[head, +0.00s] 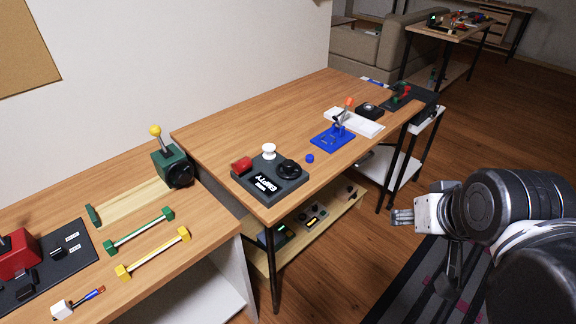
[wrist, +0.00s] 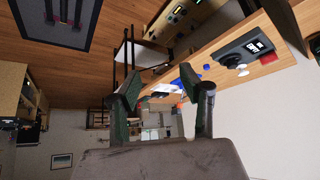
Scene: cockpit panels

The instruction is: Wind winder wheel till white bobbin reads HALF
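The winder (head: 243,184) is a dark grey box on the near end of the middle wooden table. The white bobbin (head: 268,151) stands upright on its back edge, and the black winder wheel (head: 289,168) is at its right. A white label on its front reads EMPTY. A red block (head: 241,164) sits at its left. In the wrist view the winder (wrist: 240,48) appears turned over, at the upper right. My gripper (head: 402,216) is off the table's right side, well apart from the winder. Its fingers are spread and empty in the wrist view (wrist: 165,90).
A blue stand (head: 333,138) with an orange-tipped lever, a small blue cap (head: 309,158) and a white tray (head: 354,122) sit farther back.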

